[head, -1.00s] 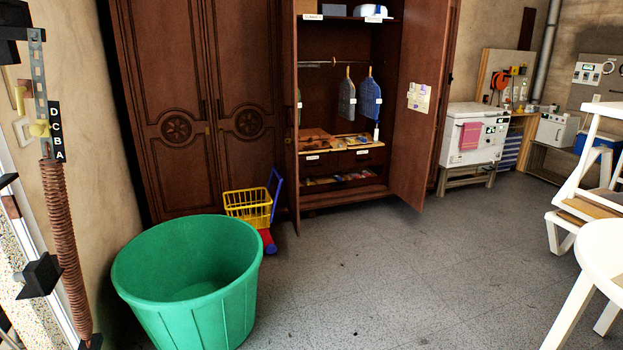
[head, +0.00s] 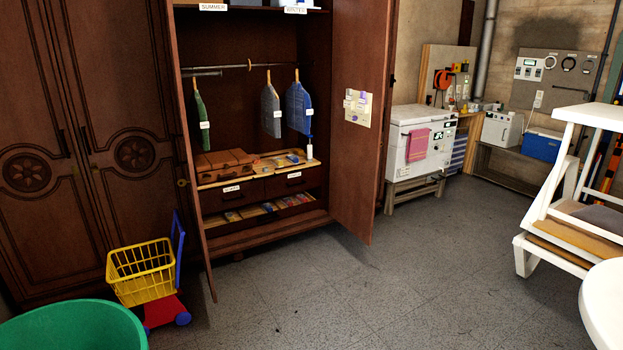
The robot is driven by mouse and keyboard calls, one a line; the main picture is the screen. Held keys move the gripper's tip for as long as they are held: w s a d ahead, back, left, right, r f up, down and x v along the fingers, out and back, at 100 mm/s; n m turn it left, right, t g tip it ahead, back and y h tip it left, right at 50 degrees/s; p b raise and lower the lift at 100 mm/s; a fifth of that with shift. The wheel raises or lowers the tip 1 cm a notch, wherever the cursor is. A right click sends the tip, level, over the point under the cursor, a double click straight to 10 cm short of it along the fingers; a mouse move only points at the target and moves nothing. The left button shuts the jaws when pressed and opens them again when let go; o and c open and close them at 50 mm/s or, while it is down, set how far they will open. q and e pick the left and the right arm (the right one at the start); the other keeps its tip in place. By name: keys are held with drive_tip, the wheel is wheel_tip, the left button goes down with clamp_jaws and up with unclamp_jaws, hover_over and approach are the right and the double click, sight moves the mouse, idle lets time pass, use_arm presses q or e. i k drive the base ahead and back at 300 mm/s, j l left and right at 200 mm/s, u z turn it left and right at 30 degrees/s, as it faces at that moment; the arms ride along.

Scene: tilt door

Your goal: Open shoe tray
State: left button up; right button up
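The brown wooden wardrobe (head: 352,178) stands open in the middle of the head view, its doors swung outward. Inside, low down, two labelled drawer fronts, left (head: 232,192) and right (head: 292,180), sit side by side and look shut. Below them is a low wooden compartment (head: 268,222) with several flat coloured items in it. No part in view is clearly marked as the shoe tray, so I cannot tell which one it is. Neither of my grippers is in view.
A yellow toy cart (head: 142,272) with a blue handle stands before the wardrobe's left side. A green tub (head: 75,328) is at the lower left. White chairs (head: 560,195) and a white table (head: 608,305) stand at the right. The grey floor (head: 370,295) between is clear.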

sight(249, 215)
drive_tip(key=i, duration=2.15)
